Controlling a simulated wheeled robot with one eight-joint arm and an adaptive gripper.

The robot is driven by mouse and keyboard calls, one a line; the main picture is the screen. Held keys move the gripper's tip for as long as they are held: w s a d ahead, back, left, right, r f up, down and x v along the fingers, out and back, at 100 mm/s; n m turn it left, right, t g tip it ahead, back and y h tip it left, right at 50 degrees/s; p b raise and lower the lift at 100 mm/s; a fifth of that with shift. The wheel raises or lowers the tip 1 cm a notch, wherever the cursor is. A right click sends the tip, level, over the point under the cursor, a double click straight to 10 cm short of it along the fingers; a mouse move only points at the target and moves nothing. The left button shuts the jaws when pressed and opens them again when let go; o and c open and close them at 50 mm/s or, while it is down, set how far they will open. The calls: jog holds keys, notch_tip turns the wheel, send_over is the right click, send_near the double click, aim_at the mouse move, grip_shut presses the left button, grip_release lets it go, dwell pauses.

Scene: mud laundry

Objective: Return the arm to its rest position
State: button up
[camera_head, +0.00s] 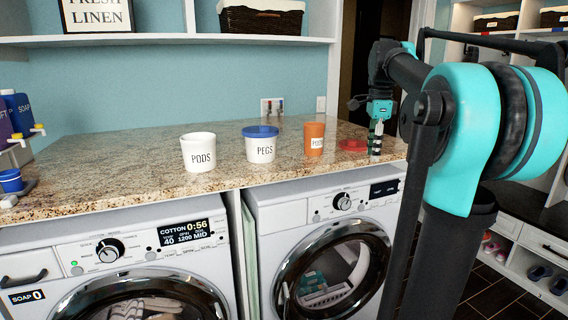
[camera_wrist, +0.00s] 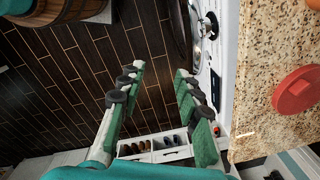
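My gripper (camera_head: 376,146) hangs fingers-down by the right end of the counter, at the far end of my bent arm. In the wrist view its two green fingers (camera_wrist: 160,74) with dark pads are spread apart, with nothing between them. They are over the dark floor, just off the counter's edge. My arm's large teal joint fills the right side of the head view and hides part of the room behind it.
The granite counter (camera_head: 110,165) bears a white PODS cup (camera_head: 198,152), a blue-lidded PEGS cup (camera_head: 260,146), an orange cup (camera_head: 314,139) and a red lid (camera_head: 352,145) close to my gripper. Two front-loading machines stand beneath. A shoe bench (camera_head: 525,262) is at right.

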jog(key=s+a+f+n+t, duration=0.1)
jog(key=s+a+f+n, duration=0.15)
jog(key=f, duration=0.45)
jog(key=s+a+f+n, duration=0.1)
jog(key=s+f+n, duration=0.25)
jog(key=f, duration=0.35)
jog(key=s+a+f+n+t, duration=0.1)
jog(key=s+f+n, duration=0.1)
jog(key=f+n, duration=0.35)
jog(key=s+a+f+n+t, duration=0.1)
jog(key=s+a+f+n, duration=0.2)
jog(key=s+f+n, duration=0.4)
jog(key=s+f, duration=0.7)
jog(key=f, duration=0.3)
jog(key=shift+a+f, duration=0.15)
jog(key=shift+f, duration=0.2)
